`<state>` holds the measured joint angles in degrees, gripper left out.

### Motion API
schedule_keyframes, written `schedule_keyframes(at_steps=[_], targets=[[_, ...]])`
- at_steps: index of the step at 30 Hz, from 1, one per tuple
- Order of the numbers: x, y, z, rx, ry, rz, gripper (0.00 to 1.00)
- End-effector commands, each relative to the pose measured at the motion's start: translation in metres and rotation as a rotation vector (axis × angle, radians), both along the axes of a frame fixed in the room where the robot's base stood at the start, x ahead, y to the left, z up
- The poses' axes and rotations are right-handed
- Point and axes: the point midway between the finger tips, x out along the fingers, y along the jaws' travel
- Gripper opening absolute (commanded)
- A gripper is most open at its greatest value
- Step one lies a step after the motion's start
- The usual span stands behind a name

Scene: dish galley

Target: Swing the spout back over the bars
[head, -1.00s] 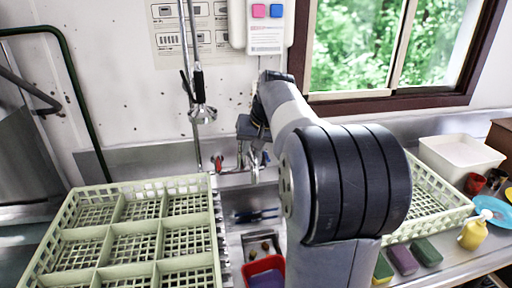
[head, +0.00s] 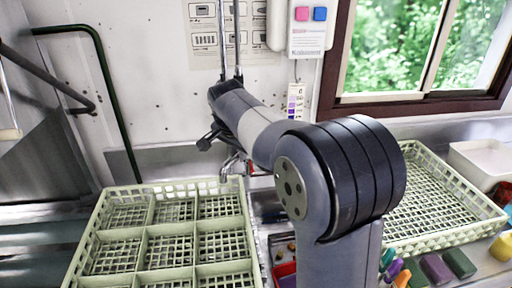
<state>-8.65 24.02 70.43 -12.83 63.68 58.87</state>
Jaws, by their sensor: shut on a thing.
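The chrome spout (head: 230,164) shows only in part, low on the back wall above the back right corner of the green rack. My gripper (head: 207,142) is at the spout's upper end and is shut, with the spout as the only thing at its jaws. The jaws are small and dark here, so the exact grip is hard to see. My arm hides most of the tap body and the right part of the sink (head: 277,238). I cannot make out the bars clearly.
A pale green compartment rack (head: 145,238) stands left of the sink. Another pale green rack (head: 440,175) is at the right, with a white tub (head: 480,160) beyond it. Sponges (head: 436,268) and a yellow bottle (head: 502,246) lie at the front right. Hose pipes hang behind my arm.

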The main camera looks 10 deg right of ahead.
Motion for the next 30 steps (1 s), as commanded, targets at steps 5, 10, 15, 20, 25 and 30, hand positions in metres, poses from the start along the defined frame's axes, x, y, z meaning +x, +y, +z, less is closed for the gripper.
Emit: schedule_keyframes(at_steps=[5,10,15,20,25,30], targets=[[0.011,0.012,0.002,0.0,-0.001,-0.063,0.0],[0.016,0.016,0.001,0.001,-0.001,-0.097,0.0],[0.018,0.017,0.001,0.001,-0.004,-0.105,0.0],[0.018,0.018,0.001,0.004,-0.006,-0.105,0.0],[0.019,0.018,0.001,0.004,-0.007,-0.104,0.25],[0.018,0.018,0.001,0.003,-0.004,-0.104,0.39]])
